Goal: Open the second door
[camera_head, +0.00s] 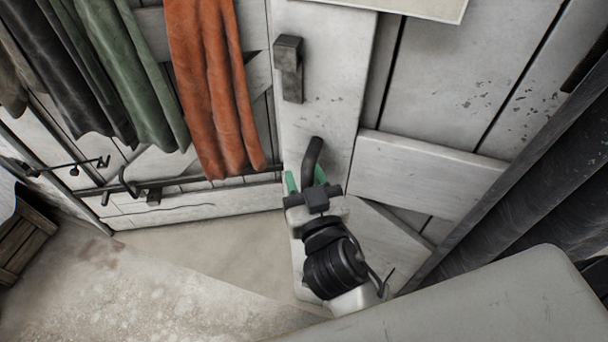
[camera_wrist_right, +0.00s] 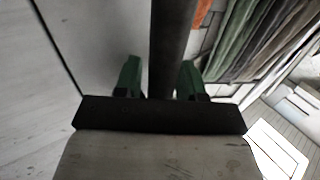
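A white plank door (camera_head: 335,75) with worn paint fills the upper middle and right of the head view. A dark bar handle (camera_head: 312,155) stands out from its pale board. My right gripper (camera_head: 306,182) is at this handle, with one green finger on each side of it. In the right wrist view the dark handle (camera_wrist_right: 170,50) runs between the two green fingers of my right gripper (camera_wrist_right: 159,80). A narrow gap shows beside the left finger, so the gripper looks open around the handle. Contact at the right finger is unclear. My left gripper is out of view.
A dark block-like fitting (camera_head: 289,68) sits on the board above the handle. Black, green and orange cloths (camera_head: 215,85) hang at left, above a dark metal rail (camera_head: 170,184). A wooden crate (camera_head: 22,238) stands far left. The floor (camera_head: 130,285) at lower left is clear.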

